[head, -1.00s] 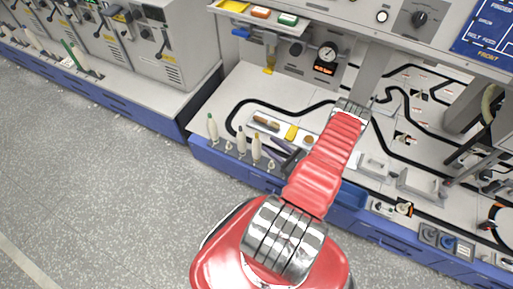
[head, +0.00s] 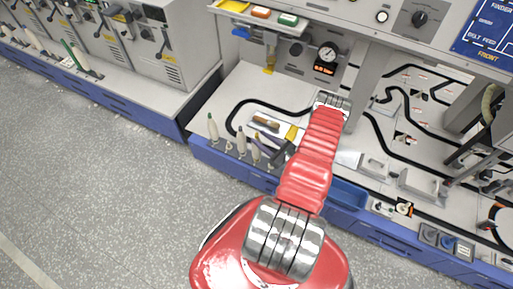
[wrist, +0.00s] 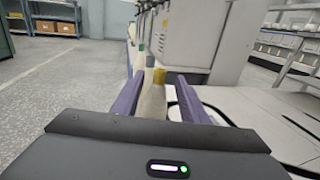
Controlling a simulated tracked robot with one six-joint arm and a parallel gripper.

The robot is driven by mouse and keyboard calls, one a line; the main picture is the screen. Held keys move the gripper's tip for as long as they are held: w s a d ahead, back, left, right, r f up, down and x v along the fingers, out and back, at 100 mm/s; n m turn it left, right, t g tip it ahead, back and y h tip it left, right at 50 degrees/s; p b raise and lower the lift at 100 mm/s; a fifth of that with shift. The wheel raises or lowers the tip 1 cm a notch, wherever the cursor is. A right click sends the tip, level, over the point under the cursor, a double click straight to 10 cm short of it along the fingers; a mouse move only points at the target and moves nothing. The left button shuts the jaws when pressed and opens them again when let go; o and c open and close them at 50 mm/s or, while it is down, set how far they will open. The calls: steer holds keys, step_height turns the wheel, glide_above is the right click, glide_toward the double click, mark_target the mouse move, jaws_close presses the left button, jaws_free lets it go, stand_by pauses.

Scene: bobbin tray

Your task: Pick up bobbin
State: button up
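Three pale, cone-like bobbins stand in a row at the front left edge of the bench in the head view. They are a green-topped bobbin (head: 213,128), a dark-topped bobbin (head: 242,142) and a yellow-topped bobbin (head: 257,154). My gripper (head: 267,147), with purple fingers, is beside the yellow-topped one. In the wrist view my gripper (wrist: 160,98) is open, and the yellow-topped bobbin (wrist: 153,101) shows upright between its fingers, with a gap on the right. The other tops show behind it. The bobbins' lower parts are hidden by the gripper body.
A tray with a wooden-handled tool (head: 266,122) and a yellow block (head: 291,132) lies just behind the gripper. A blue bin (head: 348,195) sits at the bench front, right of my arm. A grey cabinet (wrist: 220,40) stands beyond the bobbins.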

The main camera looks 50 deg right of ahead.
mark_target(258, 137)
steer(key=shift+w+a, duration=0.15)
steer(key=shift+w, duration=1.4)
steer(key=shift+c, duration=0.5)
jaws_close()
